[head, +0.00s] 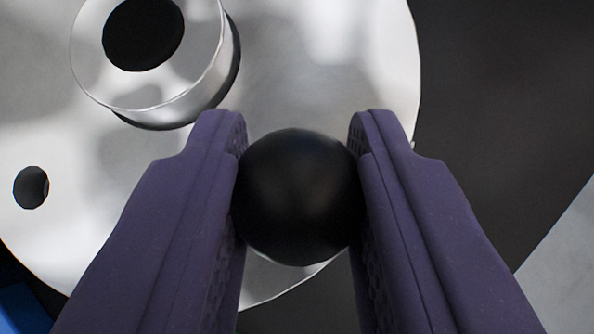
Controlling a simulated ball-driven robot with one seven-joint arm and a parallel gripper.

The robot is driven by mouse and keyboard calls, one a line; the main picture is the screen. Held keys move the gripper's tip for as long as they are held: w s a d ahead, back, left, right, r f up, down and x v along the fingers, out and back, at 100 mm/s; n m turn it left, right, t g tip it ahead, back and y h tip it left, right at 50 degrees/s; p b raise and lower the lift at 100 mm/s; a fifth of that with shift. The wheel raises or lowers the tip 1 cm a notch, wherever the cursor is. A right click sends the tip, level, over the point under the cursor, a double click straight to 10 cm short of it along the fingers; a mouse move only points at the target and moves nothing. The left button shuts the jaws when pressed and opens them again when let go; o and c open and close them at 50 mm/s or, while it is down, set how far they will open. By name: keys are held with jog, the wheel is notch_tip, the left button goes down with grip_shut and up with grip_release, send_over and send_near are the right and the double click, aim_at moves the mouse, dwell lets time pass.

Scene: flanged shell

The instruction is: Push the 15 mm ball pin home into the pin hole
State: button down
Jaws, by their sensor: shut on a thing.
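My gripper (298,145) has two purple fingers with textured inner pads. It is shut on the black ball of the ball pin (298,195), which sits between the fingertips. The pin's shank is hidden behind the ball. Behind it is a shiny round metal flange (330,50) with a raised cylindrical boss (200,75) at the upper left. The boss has a large dark bore (143,34). A small dark hole (31,187) shows in the flange at the left. Whether the ball pin touches the flange or stands in a hole cannot be seen.
A dark surface (500,110) lies right of the flange, with a light grey area (565,260) at the lower right. A blue object (20,310) shows at the lower left corner. The raised boss stands close to the left fingertip.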

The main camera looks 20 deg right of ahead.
jog(key=shift+f, duration=0.25)
jog(key=c, duration=0.7)
grip_release()
jog(key=shift+c, duration=0.2)
jog(key=shift+r, duration=0.15)
jog(key=p+v, duration=0.4)
jog(key=v, duration=0.3)
jog(key=shift+w, duration=0.1)
jog(key=shift+s+a+r+p, duration=0.1)
jog(key=shift+s+r+p, duration=0.05)
jog(key=shift+s+p, duration=0.25)
